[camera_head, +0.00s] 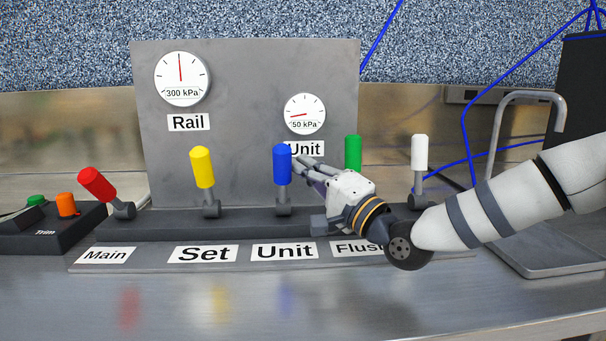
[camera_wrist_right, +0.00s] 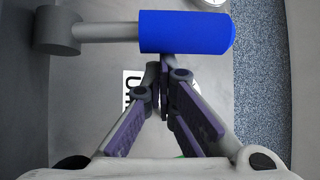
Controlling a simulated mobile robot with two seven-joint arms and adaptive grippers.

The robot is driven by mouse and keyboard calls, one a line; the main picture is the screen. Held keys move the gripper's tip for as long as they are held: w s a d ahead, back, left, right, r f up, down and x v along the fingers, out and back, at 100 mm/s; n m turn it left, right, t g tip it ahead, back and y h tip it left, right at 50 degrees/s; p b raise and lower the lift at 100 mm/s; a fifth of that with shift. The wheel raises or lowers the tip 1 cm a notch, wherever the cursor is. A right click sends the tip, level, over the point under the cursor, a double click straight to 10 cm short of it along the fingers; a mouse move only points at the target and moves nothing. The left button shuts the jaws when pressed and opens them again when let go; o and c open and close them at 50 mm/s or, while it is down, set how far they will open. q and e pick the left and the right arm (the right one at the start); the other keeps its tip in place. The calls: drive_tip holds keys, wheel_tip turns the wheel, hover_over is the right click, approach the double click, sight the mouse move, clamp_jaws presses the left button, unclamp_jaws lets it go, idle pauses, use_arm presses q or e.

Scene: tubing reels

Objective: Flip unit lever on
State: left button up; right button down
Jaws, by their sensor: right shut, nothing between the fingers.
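The unit lever has a blue handle (camera_head: 282,164) on a grey stem and stands upright above the "Unit" label (camera_head: 284,251). In the right wrist view the blue handle (camera_wrist_right: 187,32) lies across the top, with its grey stem to the left. My right gripper (camera_head: 299,163) is shut and empty, its fingertips close to the right side of the blue handle. In the right wrist view the fingertips (camera_wrist_right: 166,62) come together at the handle's edge; I cannot tell whether they touch it. My left gripper is not in view.
The yellow lever (camera_head: 203,168) stands left of the blue one; the red lever (camera_head: 97,185) tilts left. The green lever (camera_head: 353,151), partly hidden by my right gripper, and the white lever (camera_head: 419,153) stand to the right. The panel (camera_head: 240,90) with two gauges rises behind.

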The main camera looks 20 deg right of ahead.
drive_tip(key=shift+s+a+f+n+t+y, duration=0.15)
drive_tip(key=shift+s+a+n+t+y, duration=0.1)
drive_tip(key=shift+s+n+t+y, duration=0.45)
drive_tip(key=shift+s+a+f+g, duration=0.25)
drive_tip(key=shift+s+f+g, duration=0.05)
drive_tip(key=shift+s, duration=0.35)
drive_tip(key=shift+s+f, duration=0.1)
drive_tip(key=shift+s, duration=0.05)
drive_tip(key=s+d, duration=0.5)
drive_tip(key=s, duration=0.6)
drive_tip(key=shift+s+d+f, duration=0.15)
drive_tip(key=shift+s+d, duration=0.05)
drive_tip(key=shift+s, duration=0.2)
